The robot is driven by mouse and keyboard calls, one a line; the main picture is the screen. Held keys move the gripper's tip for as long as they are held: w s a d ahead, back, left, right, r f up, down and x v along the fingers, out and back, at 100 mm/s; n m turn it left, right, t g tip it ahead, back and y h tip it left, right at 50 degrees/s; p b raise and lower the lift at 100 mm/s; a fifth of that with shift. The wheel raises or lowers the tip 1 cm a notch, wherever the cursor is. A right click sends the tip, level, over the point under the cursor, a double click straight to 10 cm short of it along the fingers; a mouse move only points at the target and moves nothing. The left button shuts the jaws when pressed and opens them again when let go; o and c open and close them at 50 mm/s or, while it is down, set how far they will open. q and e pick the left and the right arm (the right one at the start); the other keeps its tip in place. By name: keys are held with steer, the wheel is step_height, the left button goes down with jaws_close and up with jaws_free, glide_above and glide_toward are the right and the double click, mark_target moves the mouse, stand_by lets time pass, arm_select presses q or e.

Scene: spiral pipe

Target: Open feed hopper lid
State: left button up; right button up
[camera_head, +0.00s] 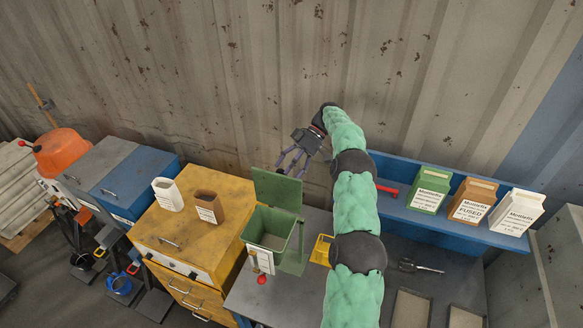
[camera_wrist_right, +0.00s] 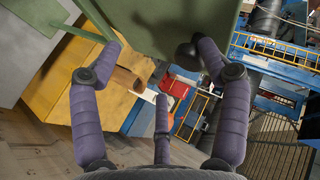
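The green feed hopper (camera_head: 268,240) stands at the left end of the grey bench. Its square top is uncovered and the inside shows. The green hopper lid (camera_head: 277,190) stands raised, roughly upright at the hopper's rear edge. My right gripper (camera_head: 290,172) is just above and behind the lid's top edge, its purple fingers spread. In the right wrist view the fingers (camera_wrist_right: 150,58) are apart with nothing clasped between them. A green panel that looks like the lid (camera_wrist_right: 150,25) fills the top there; I cannot tell whether a finger touches it. My left gripper is out of view.
A yellow cabinet (camera_head: 190,235) with a white and a brown bag stands left of the hopper. A blue shelf (camera_head: 400,208) with labelled bags is at the right. A yellow object (camera_head: 321,249) sits beside the hopper. The corrugated wall (camera_head: 220,80) is behind.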

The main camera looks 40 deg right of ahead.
steer(key=shift+w+a, duration=0.15)
steer(key=shift+a, duration=0.1)
